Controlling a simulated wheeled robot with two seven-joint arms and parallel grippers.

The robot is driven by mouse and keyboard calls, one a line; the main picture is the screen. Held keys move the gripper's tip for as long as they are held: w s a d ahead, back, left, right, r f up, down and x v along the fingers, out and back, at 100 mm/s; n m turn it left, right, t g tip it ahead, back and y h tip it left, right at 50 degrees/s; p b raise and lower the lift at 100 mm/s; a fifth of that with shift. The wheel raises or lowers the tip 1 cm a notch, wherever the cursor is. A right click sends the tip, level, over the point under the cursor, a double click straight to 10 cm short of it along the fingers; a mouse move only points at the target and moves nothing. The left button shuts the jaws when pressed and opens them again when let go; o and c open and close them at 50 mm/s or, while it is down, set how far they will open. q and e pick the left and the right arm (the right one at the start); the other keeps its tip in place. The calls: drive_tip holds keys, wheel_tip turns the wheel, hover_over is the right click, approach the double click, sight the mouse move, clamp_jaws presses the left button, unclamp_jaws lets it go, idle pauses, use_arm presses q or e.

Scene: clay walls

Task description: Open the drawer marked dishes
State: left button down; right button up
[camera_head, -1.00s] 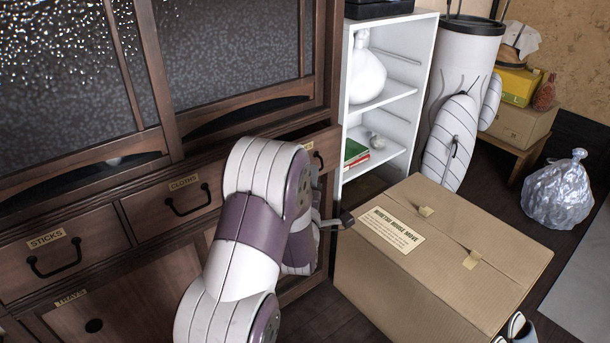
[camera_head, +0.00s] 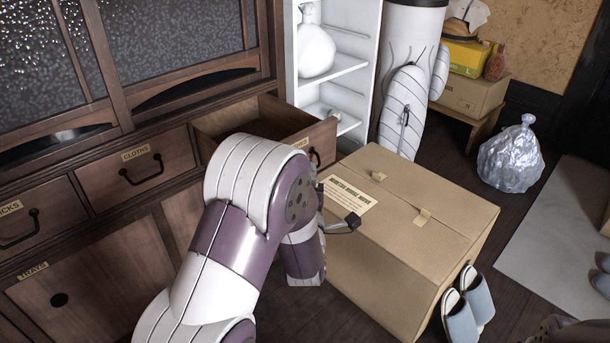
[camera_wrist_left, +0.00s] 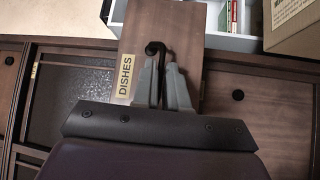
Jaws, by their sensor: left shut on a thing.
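The dishes drawer (camera_head: 262,116) stands pulled well out of the dark wooden cabinet in the head view, its inside partly showing. My left arm covers part of its front. In the left wrist view the drawer front carries a DISHES label (camera_wrist_left: 125,76) beside a black handle (camera_wrist_left: 155,47). My left gripper (camera_wrist_left: 162,72) is shut on that handle. In the head view the gripper's fingers are hidden behind my arm. My right gripper is not in view.
A cardboard box (camera_head: 420,215) stands on the floor close to the right of the drawer. A white shelf (camera_head: 358,60) is behind it. Blue slippers (camera_head: 468,305) lie by the box. The cloths drawer (camera_head: 150,170) is closed.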

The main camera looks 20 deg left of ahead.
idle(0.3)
use_arm(q)
drive_tip(key=c, duration=1.3)
unclamp_jaws()
drive_tip(key=shift+o, duration=0.2)
drive_tip(key=p+v, duration=0.3)
drive_tip(key=v, duration=0.9)
drive_tip(key=shift+s, duration=0.35)
drive_tip(key=shift+d, duration=0.1)
